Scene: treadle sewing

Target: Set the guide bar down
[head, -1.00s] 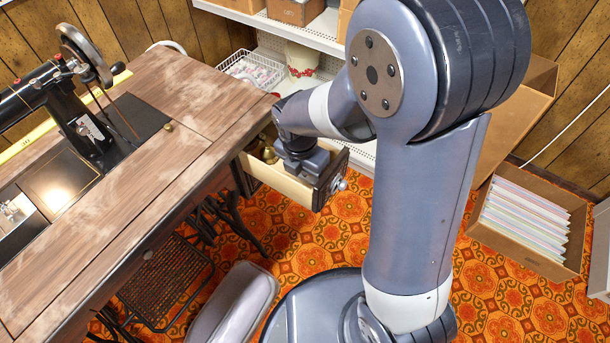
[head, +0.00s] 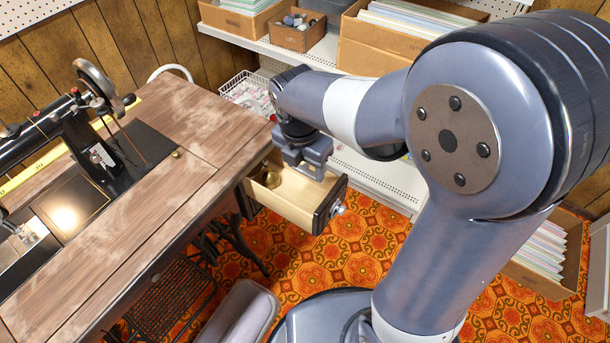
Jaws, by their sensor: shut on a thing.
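My gripper (head: 304,170) is above the open drawer (head: 298,205) at the right end of the sewing table. It points down and its jaws are closed. The guide bar cannot be made out; the gripper's own body hides what is between the fingers. The drawer is pulled out, with pale wooden walls and a dark front with a round knob (head: 338,208). A brass-coloured object (head: 269,178) lies in the drawer's inner end.
The wooden table (head: 190,110) carries a black sewing machine (head: 92,140) with a handwheel. A small brass knob (head: 176,154) is on its top. A wire basket (head: 246,88) and white shelf (head: 375,175) stand behind the drawer. A grey padded seat (head: 236,312) is in front.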

